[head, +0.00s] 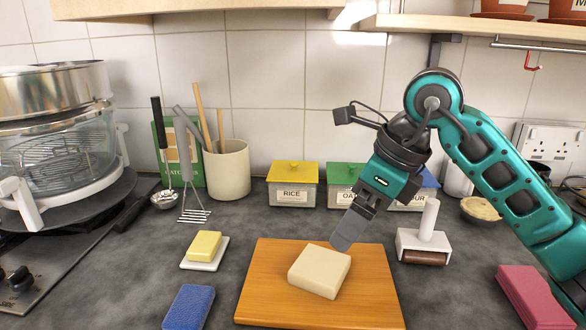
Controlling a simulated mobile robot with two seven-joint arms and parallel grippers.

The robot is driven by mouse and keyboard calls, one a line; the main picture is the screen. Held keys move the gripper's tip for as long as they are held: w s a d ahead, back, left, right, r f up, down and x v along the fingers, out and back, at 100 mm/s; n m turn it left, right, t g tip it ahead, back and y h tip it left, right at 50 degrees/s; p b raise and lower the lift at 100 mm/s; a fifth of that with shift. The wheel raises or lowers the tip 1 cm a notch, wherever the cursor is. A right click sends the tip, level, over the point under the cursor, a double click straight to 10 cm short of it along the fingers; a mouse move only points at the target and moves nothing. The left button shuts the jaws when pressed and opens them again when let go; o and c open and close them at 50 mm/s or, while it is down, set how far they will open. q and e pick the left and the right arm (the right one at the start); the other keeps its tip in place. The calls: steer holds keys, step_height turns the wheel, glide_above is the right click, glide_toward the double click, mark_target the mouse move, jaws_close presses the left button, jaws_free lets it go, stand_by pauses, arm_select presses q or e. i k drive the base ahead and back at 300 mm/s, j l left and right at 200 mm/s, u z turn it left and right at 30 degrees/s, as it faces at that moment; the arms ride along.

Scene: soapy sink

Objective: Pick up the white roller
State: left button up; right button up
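The white roller (414,241) stands on the dark worktop right of the wooden board, with its white handle pointing up and a brown cylinder low at its front. My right gripper (344,240) points down and left, over the board's back edge, left of the roller and apart from it. Its fingers are seen edge-on and overlap, so I cannot tell whether they are open. Nothing shows held in it. My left gripper is not in view.
A cream block (320,271) sits on the wooden board (262,290), close to my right fingertips. A blue sponge (188,307), a butter dish (204,251) and a pink block (533,296) lie around it. Tins, including the rice tin (292,187), stand behind. Worktop between roller and pink block is clear.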

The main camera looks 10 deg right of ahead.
mark_target(425, 238)
steer(key=k, duration=1)
